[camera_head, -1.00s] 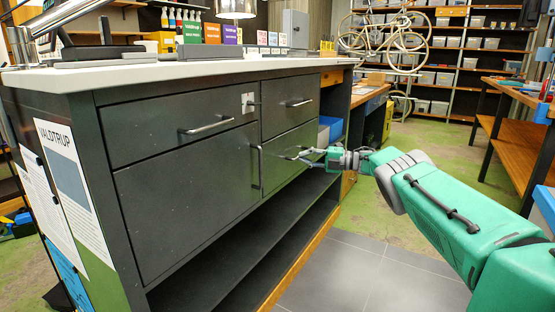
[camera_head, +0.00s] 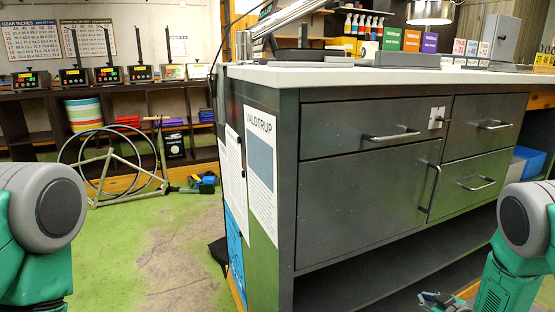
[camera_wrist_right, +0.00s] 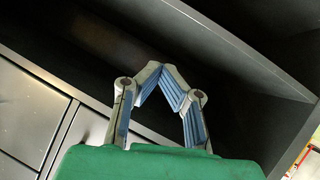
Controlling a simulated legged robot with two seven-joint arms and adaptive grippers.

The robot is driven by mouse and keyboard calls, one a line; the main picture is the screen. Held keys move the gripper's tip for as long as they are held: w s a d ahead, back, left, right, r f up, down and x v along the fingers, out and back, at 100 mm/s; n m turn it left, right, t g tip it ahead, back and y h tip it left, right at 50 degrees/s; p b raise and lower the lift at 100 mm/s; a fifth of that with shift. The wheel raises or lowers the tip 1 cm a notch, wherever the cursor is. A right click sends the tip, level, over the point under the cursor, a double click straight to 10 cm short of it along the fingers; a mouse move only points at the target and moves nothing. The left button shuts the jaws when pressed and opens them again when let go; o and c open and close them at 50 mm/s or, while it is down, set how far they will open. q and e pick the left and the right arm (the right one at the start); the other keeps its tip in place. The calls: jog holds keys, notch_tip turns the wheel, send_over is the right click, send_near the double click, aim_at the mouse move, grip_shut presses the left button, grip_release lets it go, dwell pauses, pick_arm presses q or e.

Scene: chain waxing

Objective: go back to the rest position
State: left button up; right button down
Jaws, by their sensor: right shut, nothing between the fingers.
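My right gripper (camera_head: 436,299) shows at the bottom right of the head view, low in front of the cabinet's open lower shelf and partly cut off by the frame. In the right wrist view its two blue-padded fingers (camera_wrist_right: 165,76) meet at the tips with nothing between them. The dark shelf is behind the fingers there, and I cannot tell how close it is. My left arm shows only as a grey and green joint at the left edge of the head view. My left gripper is out of the frame.
The grey cabinet (camera_head: 368,202) with closed drawers and a white top (camera_head: 350,78) fills the right half. A bicycle frame (camera_head: 118,170) stands on the green floor at left, before a dark shelf unit (camera_head: 30,118). Floor between them is mostly clear.

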jog(key=s+a+f+m+g, duration=0.1)
jog(key=s+a+f+g, duration=0.15)
jog(key=s+a, duration=0.45)
jog(key=s+a+f+m+g, duration=0.2)
jog(key=s+g, duration=0.1)
jog(key=s, duration=0.8)
jog(key=s+a+f+m+g, duration=0.1)
jog(key=s+a+f+g, duration=0.15)
jog(key=s+a, duration=0.45)
jog(key=s+r+g, duration=0.4)
jog(key=s, duration=1)
notch_tip(320, 180, up, 12)
jog(key=p, duration=1.2)
jog(key=shift+s+m+h, duration=0.3)
jog(key=shift+s+h, duration=0.1)
jog(key=shift+w+a, duration=0.1)
jog(key=shift+w, duration=0.05)
